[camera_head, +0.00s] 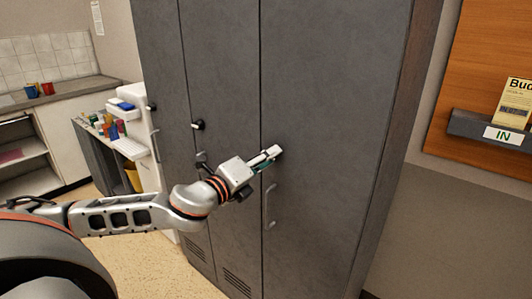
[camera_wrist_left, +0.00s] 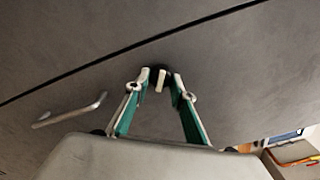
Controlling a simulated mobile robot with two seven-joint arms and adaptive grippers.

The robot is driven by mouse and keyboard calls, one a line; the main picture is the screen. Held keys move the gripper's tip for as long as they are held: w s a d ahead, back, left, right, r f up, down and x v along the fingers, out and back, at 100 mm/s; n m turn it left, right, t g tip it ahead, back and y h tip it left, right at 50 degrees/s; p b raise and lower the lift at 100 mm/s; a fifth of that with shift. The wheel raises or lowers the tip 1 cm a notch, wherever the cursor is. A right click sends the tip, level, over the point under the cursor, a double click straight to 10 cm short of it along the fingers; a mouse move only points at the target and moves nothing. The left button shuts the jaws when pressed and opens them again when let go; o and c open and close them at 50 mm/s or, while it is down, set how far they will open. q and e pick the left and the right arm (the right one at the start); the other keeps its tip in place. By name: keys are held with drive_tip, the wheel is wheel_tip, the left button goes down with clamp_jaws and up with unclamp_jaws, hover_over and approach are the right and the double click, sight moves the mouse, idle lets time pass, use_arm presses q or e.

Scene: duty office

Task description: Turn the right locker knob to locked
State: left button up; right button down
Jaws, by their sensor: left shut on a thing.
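The grey locker (camera_head: 325,110) has tall doors side by side, and the rightmost door carries the right knob. In the left wrist view the right knob (camera_wrist_left: 161,81) has a dark round base and a pale lever. My left gripper (camera_head: 275,152) is at this door and hides the knob in the head view. In the left wrist view the fingertips of the gripper (camera_wrist_left: 159,80) are on either side of the pale lever, shut on it. I cannot tell from these frames whether the knob reads locked. My right gripper is not in view.
The right door's handle (camera_head: 270,205) is just below my gripper. The middle door has its own knob (camera_head: 198,125). A wooden board with an IN tray (camera_head: 480,128) is on the wall at right. A low cabinet with a cluttered top (camera_head: 110,135) stands at left.

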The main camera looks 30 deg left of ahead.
use_arm(q)
drive_tip(key=shift+d+n+p, duration=0.1)
drive_tip(key=shift+n+p, duration=1.9)
drive_tip(key=shift+n, duration=1.2)
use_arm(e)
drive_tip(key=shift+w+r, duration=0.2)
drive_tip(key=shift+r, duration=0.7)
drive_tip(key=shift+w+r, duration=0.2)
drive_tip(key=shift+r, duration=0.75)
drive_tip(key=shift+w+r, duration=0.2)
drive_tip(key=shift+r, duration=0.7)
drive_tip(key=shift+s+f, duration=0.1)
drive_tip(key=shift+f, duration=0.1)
use_arm(q)
drive_tip(key=o, duration=1.1)
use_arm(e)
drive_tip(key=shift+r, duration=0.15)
use_arm(q)
drive_tip(key=s+a, duration=0.1)
drive_tip(key=s, duration=1.1)
